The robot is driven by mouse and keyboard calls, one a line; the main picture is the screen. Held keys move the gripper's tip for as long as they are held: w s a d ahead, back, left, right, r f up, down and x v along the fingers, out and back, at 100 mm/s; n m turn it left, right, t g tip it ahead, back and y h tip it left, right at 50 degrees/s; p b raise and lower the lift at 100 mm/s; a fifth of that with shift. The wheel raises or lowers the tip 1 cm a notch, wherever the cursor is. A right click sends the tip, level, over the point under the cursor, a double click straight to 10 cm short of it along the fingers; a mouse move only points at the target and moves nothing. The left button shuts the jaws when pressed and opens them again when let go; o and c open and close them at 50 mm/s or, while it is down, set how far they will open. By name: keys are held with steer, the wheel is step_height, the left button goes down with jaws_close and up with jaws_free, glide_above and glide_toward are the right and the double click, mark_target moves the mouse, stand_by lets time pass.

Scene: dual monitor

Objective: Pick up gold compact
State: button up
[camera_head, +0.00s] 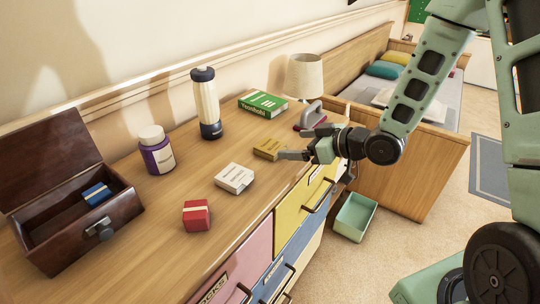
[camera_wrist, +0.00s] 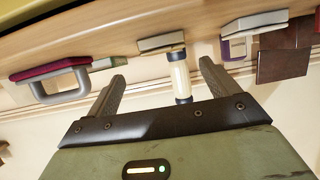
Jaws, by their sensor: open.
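The gold compact (camera_head: 268,148) is a small flat gold-tan box lying on the wooden dresser top, towards its right front edge. My gripper (camera_head: 300,143) is open and empty just right of it, with its fingers pointing left towards it. In the wrist view, which is turned over, the compact (camera_wrist: 160,43) lies ahead, between the lines of the two fingers of my gripper (camera_wrist: 162,72) and apart from them.
A handled maroon object (camera_head: 310,115) and green box (camera_head: 262,104) stand behind the compact. A bottle (camera_head: 206,105) and purple jar (camera_head: 156,150) stand further left. A white box (camera_head: 234,178), red box (camera_head: 196,215) and open wooden chest (camera_head: 85,220) lie nearer. Drawer handles (camera_head: 322,196) jut out in front.

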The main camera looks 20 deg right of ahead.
mark_target(271, 145)
steer(key=x, duration=0.8)
steer(key=shift+s+a, duration=0.15)
steer(key=shift+a, duration=0.2)
steer(key=shift+w+a+f, duration=0.2)
steer(key=shift+w+a, duration=0.05)
steer(key=shift+w, duration=0.15)
steer(key=c, duration=1.1)
